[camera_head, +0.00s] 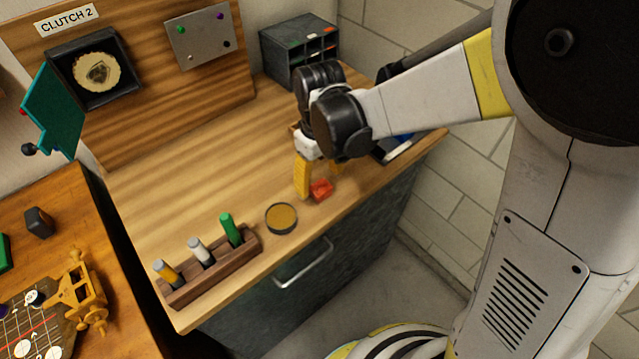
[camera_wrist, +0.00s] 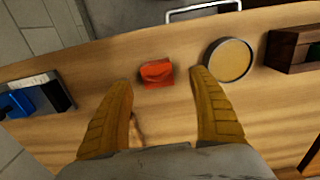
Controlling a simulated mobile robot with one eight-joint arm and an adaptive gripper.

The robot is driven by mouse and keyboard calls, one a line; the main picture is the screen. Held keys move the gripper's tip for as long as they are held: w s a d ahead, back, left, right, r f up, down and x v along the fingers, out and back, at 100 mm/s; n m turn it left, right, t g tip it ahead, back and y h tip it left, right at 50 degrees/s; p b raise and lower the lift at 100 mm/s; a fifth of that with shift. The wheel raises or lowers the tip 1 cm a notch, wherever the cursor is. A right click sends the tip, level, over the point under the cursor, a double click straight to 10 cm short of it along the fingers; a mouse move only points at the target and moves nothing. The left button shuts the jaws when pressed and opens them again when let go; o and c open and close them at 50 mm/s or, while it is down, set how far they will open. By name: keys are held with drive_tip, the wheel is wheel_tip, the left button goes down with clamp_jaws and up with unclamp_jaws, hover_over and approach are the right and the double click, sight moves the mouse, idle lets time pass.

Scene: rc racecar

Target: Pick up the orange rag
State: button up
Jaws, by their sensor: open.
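The orange rag (camera_head: 321,190) is a small, crumpled red-orange piece lying on the wooden workbench near its front edge. In the wrist view the rag (camera_wrist: 157,73) lies ahead of my fingertips, between their lines and nearer the left finger. My gripper (camera_head: 316,182) points down at the bench beside the rag, its yellow fingers apart. The wrist view shows the gripper (camera_wrist: 165,78) open with nothing between its fingers. I cannot tell whether a fingertip touches the bench.
A round tin (camera_head: 281,218) stands close left of the rag, near the right fingertip in the wrist view. A wooden holder (camera_head: 246,245) with markers is further left. A dark tray (camera_wrist: 62,92) with a blue item lies opposite. Grey drawers (camera_head: 300,50) stand behind.

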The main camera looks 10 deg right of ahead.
sight(320, 187)
wheel_tip(320, 187, down, 5)
drive_tip(key=shift+w+d+r+b, duration=0.1)
drive_tip(key=shift+b, duration=1)
drive_tip(key=c, duration=1.1)
drive_tip(key=shift+r, duration=0.1)
drive_tip(key=shift+r+p, duration=0.4)
drive_tip(key=shift+r, duration=0.1)
drive_tip(key=r, duration=0.1)
drive_tip(key=r+p, duration=0.2)
drive_tip(key=r, duration=0.1)
drive_tip(key=shift+s+d, duration=0.25)
drive_tip(key=shift+s, duration=0.1)
drive_tip(key=s+d+r+p, duration=0.1)
drive_tip(key=s+d+r, duration=0.1)
drive_tip(key=s, duration=0.1)
drive_tip(key=s+d+r+p, duration=0.1)
drive_tip(key=s+r, duration=0.1)
drive_tip(key=s, duration=0.1)
drive_tip(key=s+d+r+p, duration=0.1)
drive_tip(key=s+d+r, duration=0.1)
drive_tip(key=s, duration=0.1)
drive_tip(key=shift+s+d+p, duration=0.15)
drive_tip(key=shift+d+p, duration=0.15)
drive_tip(key=shift+c, duration=0.2)
